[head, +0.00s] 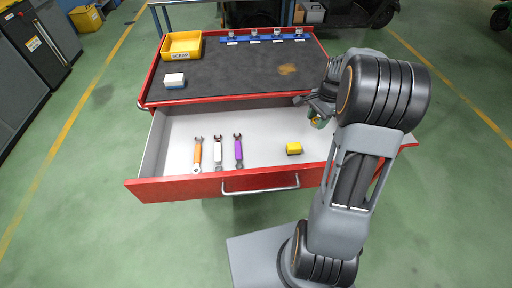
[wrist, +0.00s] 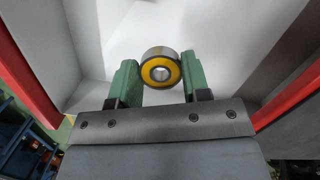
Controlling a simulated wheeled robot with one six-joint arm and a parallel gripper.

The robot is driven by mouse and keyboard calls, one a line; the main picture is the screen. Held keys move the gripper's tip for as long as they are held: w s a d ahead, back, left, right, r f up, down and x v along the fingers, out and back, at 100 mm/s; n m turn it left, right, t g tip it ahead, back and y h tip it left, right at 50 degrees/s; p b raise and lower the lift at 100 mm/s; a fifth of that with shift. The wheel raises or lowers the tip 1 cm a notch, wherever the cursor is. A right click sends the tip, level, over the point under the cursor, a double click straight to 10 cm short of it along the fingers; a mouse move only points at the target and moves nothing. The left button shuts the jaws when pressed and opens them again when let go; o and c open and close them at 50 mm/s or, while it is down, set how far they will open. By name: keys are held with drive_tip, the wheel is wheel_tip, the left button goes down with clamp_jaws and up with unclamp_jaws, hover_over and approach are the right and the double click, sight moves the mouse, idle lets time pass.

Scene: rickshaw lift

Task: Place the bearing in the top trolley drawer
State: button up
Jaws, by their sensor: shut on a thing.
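The bearing (wrist: 160,68) shows in the wrist view as a steel ring with a yellow face and a dark centre hole. My gripper (wrist: 157,78) is shut on it, with a green finger on each side. In the head view my gripper (head: 318,120) is at the right part of the open top drawer (head: 270,122), mostly hidden behind my arm. The wrist view shows the drawer's pale floor and walls beyond the bearing. I cannot tell how high the bearing is above the drawer floor.
In the drawer lie an orange wrench (head: 197,154), a white wrench (head: 218,153), a purple wrench (head: 238,151) and a yellow block (head: 294,148). On the trolley top (head: 235,70) are a yellow scrap bin (head: 181,46), a white-and-blue block (head: 174,80) and a blue rack (head: 265,39).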

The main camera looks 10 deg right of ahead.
sight(319, 146)
drive_tip(key=shift+s+d+f+m+t+b, duration=0.15)
drive_tip(key=shift+s+d+f+m, duration=0.45)
drive_tip(key=shift+f, duration=1.1)
drive_tip(key=shift+s+d+f+m+t+b, duration=0.2)
drive_tip(key=shift+d+f+m, duration=0.45)
drive_tip(key=shift+f, duration=1.1)
drive_tip(key=shift+s+d+f+m+g+b, duration=0.1)
drive_tip(key=shift+s+d+f+m, duration=0.3)
drive_tip(key=shift+f+m, duration=0.9)
drive_tip(key=shift+s+a+f+n, duration=0.1)
drive_tip(key=shift+f+n, duration=0.4)
drive_tip(key=shift+n, duration=0.05)
drive_tip(key=shift+f, duration=0.1)
drive_tip(key=o, duration=0.9)
drive_tip(key=shift+o, duration=0.2)
